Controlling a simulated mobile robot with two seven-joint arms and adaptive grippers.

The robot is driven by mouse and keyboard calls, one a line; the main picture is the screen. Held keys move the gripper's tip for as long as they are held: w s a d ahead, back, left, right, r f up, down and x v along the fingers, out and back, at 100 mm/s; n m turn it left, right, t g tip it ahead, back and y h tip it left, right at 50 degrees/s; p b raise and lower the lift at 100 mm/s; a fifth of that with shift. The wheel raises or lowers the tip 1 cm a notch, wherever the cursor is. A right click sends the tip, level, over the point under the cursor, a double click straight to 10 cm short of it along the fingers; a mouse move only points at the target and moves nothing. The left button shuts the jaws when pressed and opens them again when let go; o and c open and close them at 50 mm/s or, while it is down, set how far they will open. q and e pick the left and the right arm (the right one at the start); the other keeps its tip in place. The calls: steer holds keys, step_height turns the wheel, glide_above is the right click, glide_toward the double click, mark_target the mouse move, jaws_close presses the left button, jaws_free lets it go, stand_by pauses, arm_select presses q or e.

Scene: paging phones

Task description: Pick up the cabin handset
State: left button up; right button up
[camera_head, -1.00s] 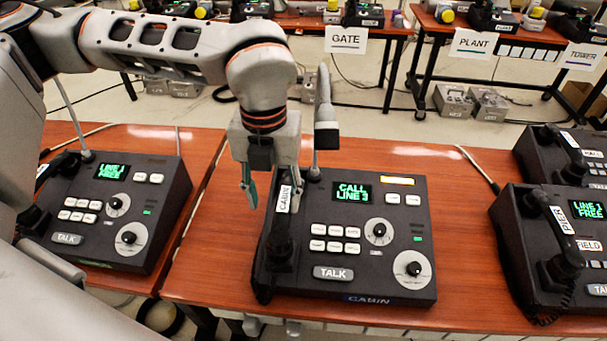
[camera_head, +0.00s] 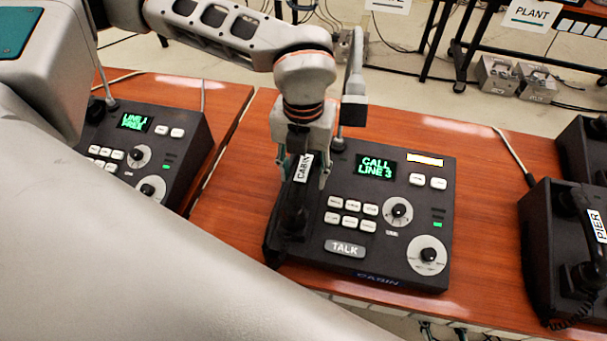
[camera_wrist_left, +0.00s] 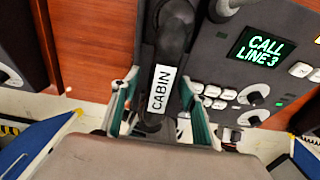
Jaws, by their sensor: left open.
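The cabin handset (camera_head: 295,195) is black with a white CABIN label and lies in its cradle on the left side of the cabin phone (camera_head: 395,205). The phone's green screen reads CALL LINE 3. My left gripper (camera_head: 303,175) is open, pointing down over the upper part of the handset. In the left wrist view the handset (camera_wrist_left: 164,85) runs between the two teal-edged fingers (camera_wrist_left: 155,95), one on each side of it, with no clear contact. The lower end of the handset is hidden there by the gripper body. My right gripper is not in view.
Another phone (camera_head: 140,150) stands to the left on a separate table, showing green text. The PIER phone (camera_head: 565,240) stands at the right. Bare wooden tabletop (camera_head: 480,200) lies between it and the cabin phone. A pale arm link of mine covers the lower left.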

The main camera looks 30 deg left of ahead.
arm_select(q)
steer(key=shift+f, duration=0.15)
steer(key=shift+c, duration=0.3)
jaws_close()
step_height(320, 180, up, 28)
stand_by(0.5)
